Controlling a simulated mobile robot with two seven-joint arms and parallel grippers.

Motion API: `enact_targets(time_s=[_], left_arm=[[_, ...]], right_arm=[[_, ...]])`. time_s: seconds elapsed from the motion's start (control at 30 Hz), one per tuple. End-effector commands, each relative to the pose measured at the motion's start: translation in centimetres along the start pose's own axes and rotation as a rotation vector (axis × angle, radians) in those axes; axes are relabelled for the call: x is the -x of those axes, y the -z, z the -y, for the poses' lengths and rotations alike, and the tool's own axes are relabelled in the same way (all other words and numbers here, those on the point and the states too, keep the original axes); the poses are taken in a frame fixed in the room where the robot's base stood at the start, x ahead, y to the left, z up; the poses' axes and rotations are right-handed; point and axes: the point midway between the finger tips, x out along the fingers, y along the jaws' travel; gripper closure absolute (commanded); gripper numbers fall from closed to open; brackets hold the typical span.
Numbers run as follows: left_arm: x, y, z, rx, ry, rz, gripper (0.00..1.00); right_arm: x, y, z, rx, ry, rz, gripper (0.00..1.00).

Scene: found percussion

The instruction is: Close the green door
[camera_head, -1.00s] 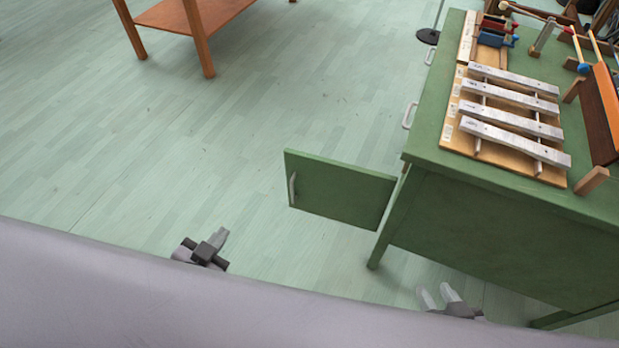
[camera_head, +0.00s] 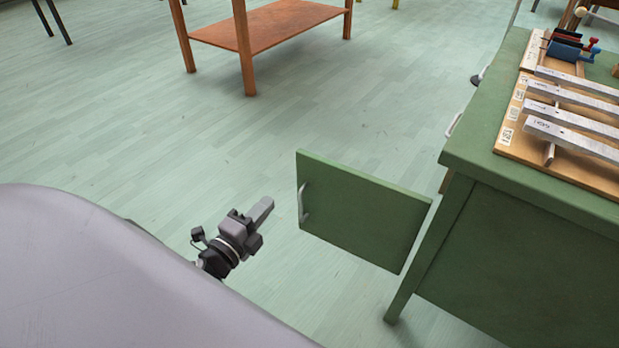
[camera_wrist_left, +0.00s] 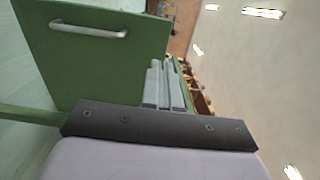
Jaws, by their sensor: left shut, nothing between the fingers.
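The green door (camera_head: 358,222) stands open, swung out from the green cabinet (camera_head: 505,262). A pale handle (camera_head: 303,202) is near its free edge. In the left wrist view the door (camera_wrist_left: 95,75) fills the upper left, with its handle (camera_wrist_left: 88,31) near the top. My left gripper (camera_head: 265,207) is left of the door's free edge, apart from it in the picture, its fingers pointing up and right. It is shut and empty; its fingers (camera_wrist_left: 165,85) also show shut in the left wrist view. My right gripper is out of view.
An orange-brown table (camera_head: 270,28) stands at the back. The pale green floor (camera_head: 150,135) left of the door is clear. My grey body covers the lower left.

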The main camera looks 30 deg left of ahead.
Motion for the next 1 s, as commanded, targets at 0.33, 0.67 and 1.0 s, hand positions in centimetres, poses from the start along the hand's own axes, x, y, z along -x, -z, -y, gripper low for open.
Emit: enact_targets(time_s=[0.33, 0.67, 1.0], left_arm=[[-4.4, 0.0, 0.1, -0.002, 0.004, -0.002, 1.00], [-9.9, 0.0, 0.1, -0.002, 0.003, -0.001, 1.00], [-13.5, 0.0, 0.0, 0.000, 0.001, -0.001, 1.00]], right_arm=[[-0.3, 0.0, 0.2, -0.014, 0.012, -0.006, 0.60], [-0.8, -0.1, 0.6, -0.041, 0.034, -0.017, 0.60], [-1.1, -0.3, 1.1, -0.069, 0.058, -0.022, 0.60]])
